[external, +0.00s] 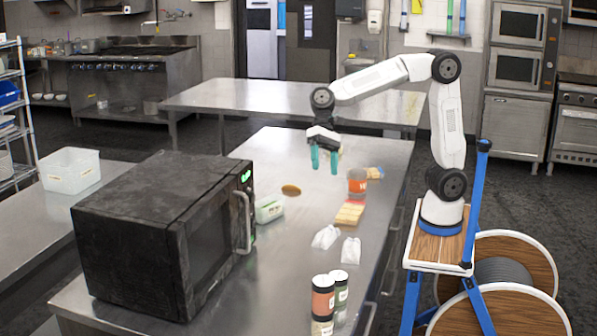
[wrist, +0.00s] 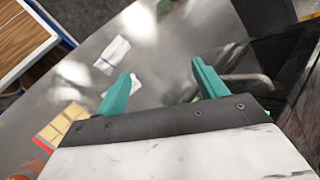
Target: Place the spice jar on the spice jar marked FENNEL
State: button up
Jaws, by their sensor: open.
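Two spice jars with dark lids stand side by side near the front of the steel counter in the external view. One has a red-orange label (external: 323,300) and the other a dark green label (external: 341,291). I cannot read either label, so I cannot tell which is FENNEL. Pale shapes show below both; I cannot tell whether they are reflections or parts of the jars. My gripper (external: 324,160) is open and empty, raised above the counter's far half, well away from the jars. Its teal fingers show in the wrist view (wrist: 160,72) with nothing between them.
A black microwave (external: 150,235) stands left of the jars. White packets (external: 326,237), a yellow block (external: 350,213), an orange can (external: 357,181), a pale green-white container (external: 269,209) and a brown round item (external: 291,190) lie on the counter (external: 275,285). Bare steel surrounds the packets.

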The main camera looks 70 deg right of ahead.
jog(key=s+d+n+t+h, duration=0.1)
jog(key=s+d+h, duration=0.15)
jog(key=d, duration=0.65)
jog(key=s+d+n+t+h, duration=0.1)
jog(key=s+d, duration=0.3)
jog(key=d, duration=0.6)
jog(key=s+d+f+n+t+h, duration=0.1)
jog(key=s+d+f+h, duration=0.1)
jog(key=s+d, duration=0.4)
jog(key=s+d+f+n+h, duration=0.1)
jog(key=s+d+f, duration=0.4)
jog(key=d, duration=0.5)
jog(key=shift+s+d+f+n+t+h, duration=0.25)
jog(key=shift+s+n+t+h, duration=0.2)
jog(key=shift+s, duration=0.25)
